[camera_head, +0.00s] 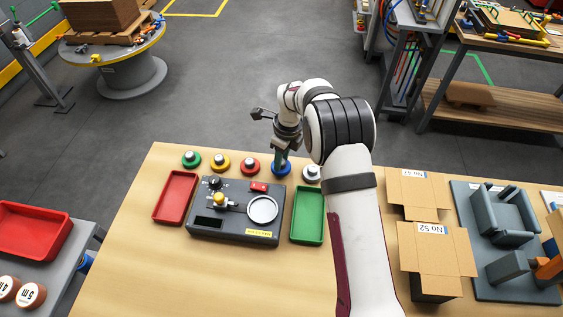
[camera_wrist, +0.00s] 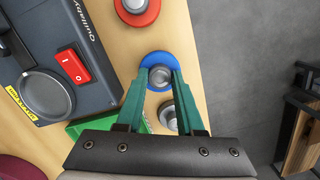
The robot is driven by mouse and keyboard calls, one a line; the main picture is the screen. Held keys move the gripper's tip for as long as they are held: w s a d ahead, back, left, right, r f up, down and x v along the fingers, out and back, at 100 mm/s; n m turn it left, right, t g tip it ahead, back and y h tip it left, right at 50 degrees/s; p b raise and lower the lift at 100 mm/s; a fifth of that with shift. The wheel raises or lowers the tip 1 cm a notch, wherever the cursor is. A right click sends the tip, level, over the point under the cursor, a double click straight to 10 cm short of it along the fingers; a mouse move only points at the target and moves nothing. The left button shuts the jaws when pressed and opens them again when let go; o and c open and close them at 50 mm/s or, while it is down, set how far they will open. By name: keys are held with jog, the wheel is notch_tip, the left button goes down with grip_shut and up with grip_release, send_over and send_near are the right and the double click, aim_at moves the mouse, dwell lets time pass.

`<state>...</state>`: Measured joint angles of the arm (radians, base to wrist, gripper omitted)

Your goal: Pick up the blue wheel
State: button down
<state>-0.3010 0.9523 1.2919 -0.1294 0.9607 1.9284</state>
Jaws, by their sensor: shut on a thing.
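The blue wheel (camera_head: 281,168) stands in the row of coloured wheels along the far edge of the table. It is a blue disc with a grey hub. It also shows in the wrist view (camera_wrist: 147,63), where my gripper (camera_wrist: 160,76) has its two green fingers on either side of the grey hub, shut on it. In the head view my gripper (camera_head: 281,155) comes down on the wheel from above and partly hides it. The wheel appears to rest at table level; I cannot tell whether it is clear of the surface.
A red wheel (camera_head: 250,167) and a grey-white wheel (camera_head: 311,173) stand close on either side. Yellow (camera_head: 220,163) and green (camera_head: 191,159) wheels are further left. A grey machine (camera_head: 236,236) stands in front, between a red tray (camera_head: 157,214) and a green tray (camera_head: 294,228).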

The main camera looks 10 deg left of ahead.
aim_at(284, 162)
jog(key=r, duration=0.3)
jog(key=shift+d+r, duration=0.1)
jog(key=shift+d, duration=0.3)
jog(key=s+d+r, duration=0.3)
jog(key=d+r, duration=0.4)
jog(key=d, duration=0.4)
jog(key=s+d+r+n+g, duration=0.1)
jog(key=s+r+n, duration=0.4)
jog(key=n, duration=0.6)
jog(key=s+d+r+n+g+h, duration=0.1)
jog(key=s+d+r+n, duration=0.3)
jog(key=r+n, duration=0.6)
jog(key=shift+s+d+n, duration=0.25)
jog(key=shift+s+n, duration=0.55)
jog(key=shift+s, duration=0.35)
